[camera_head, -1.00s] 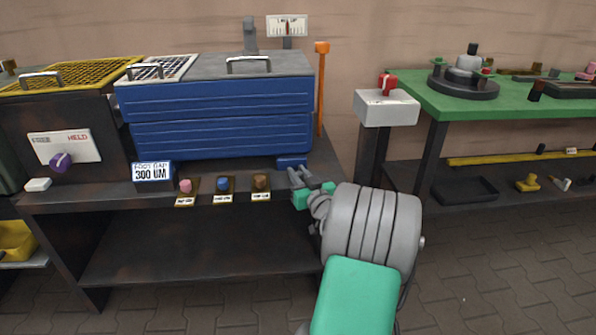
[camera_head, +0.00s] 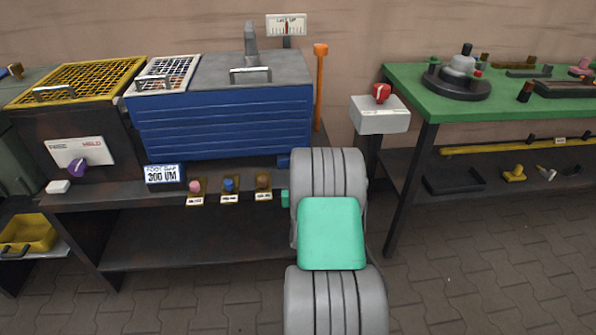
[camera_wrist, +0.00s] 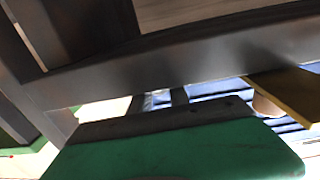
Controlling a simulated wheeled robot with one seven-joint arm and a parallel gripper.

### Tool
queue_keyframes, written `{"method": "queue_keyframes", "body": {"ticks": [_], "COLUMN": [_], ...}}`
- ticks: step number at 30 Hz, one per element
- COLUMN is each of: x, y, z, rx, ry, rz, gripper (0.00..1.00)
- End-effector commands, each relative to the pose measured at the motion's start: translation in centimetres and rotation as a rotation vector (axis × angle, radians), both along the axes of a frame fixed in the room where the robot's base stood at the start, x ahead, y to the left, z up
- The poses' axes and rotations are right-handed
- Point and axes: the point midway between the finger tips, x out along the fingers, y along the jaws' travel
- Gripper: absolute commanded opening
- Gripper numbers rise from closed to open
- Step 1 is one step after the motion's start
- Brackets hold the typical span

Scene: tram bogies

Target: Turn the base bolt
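I cannot pick out the base bolt for sure in either view. The blue ribbed machine (camera_head: 225,125) stands on a dark bench, with a small blue foot block (camera_head: 284,161) under its right end. My arm covers the area just right of that foot. My gripper is mostly hidden behind my arm in the head view; a small green part (camera_head: 285,198) shows at the bench's front edge. In the wrist view my gripper's green body (camera_wrist: 185,150) fills the bottom, and its fingertips are not clear. Beyond it are a dark beam (camera_wrist: 170,60) and blue ribbed surfaces (camera_wrist: 215,90).
The bench front holds a "300 UM" sign (camera_head: 163,174) and pink (camera_head: 195,186), blue (camera_head: 228,184) and brown (camera_head: 263,180) knobs. An orange lever (camera_head: 319,85) stands behind right. A pedestal with a red switch (camera_head: 381,93) and a green table (camera_head: 418,98) are right. A tan-yellow plate (camera_wrist: 288,95) is close in the wrist view.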

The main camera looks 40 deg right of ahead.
Motion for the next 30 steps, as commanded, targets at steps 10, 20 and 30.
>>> {"method": "queue_keyframes", "body": {"ticks": [10,20,30], "x": [-0.1,-4.3,-6.4], "y": [0.2,3.0,4.6], "z": [-0.1,-0.3,-0.1], "rx": [0.001,0.001,0.000], "ry": [0.002,0.001,0.002], "rz": [0.002,-0.003,-0.001], "gripper": [0.27,0.27,0.27]}}
